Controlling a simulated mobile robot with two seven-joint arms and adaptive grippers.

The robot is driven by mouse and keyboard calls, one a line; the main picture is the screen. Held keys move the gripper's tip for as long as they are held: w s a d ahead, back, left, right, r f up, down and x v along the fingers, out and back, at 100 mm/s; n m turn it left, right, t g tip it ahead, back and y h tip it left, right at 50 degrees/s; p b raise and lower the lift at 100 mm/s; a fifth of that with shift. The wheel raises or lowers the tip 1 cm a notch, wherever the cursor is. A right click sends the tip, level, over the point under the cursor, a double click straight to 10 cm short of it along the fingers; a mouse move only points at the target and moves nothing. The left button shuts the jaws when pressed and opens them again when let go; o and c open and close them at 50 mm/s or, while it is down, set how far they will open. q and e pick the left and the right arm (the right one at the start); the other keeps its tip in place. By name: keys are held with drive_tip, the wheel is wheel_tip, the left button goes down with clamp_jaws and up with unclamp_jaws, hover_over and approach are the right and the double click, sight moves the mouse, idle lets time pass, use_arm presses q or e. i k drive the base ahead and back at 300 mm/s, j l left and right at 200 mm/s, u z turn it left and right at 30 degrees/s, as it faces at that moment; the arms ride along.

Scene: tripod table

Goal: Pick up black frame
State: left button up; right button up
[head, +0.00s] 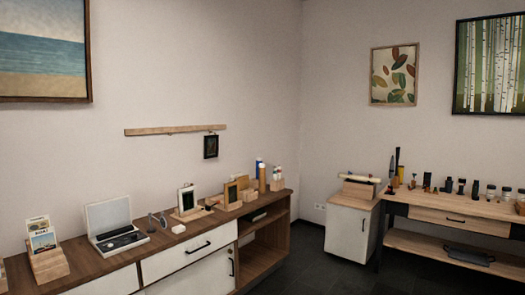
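A small black frame (211,147) with a dark picture hangs on the wall near the right end of a wooden rail (175,130). It is upright and clear of the sideboard top below it. Another small frame (187,198), pale-edged with a dark panel, stands on the sideboard (75,262). Neither of my grippers shows in the head view.
A white cabinet (350,232) and a crowded workbench (450,213) stand right. Dark floor (312,268) between them is clear.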

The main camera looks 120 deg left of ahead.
sight(211, 142)
drive_tip(key=u, duration=4.3)
drive_tip(key=i+l+z, duration=0.4)
drive_tip(key=i, duration=0.5)
drive_tip(key=i+z, duration=0.4)
drive_tip(key=i, duration=0.55)
drive_tip(key=i+l, duration=0.1)
drive_tip(key=i, duration=1.4)
drive_tip(key=i+u, duration=0.3)
drive_tip(key=i+l+u, duration=0.3)
drive_tip(key=i, duration=0.15)
drive_tip(key=i+l+u, duration=0.1)
drive_tip(key=i+u, duration=0.2)
drive_tip(key=i+l+u, duration=0.85)
drive_tip(key=k+j, duration=0.1)
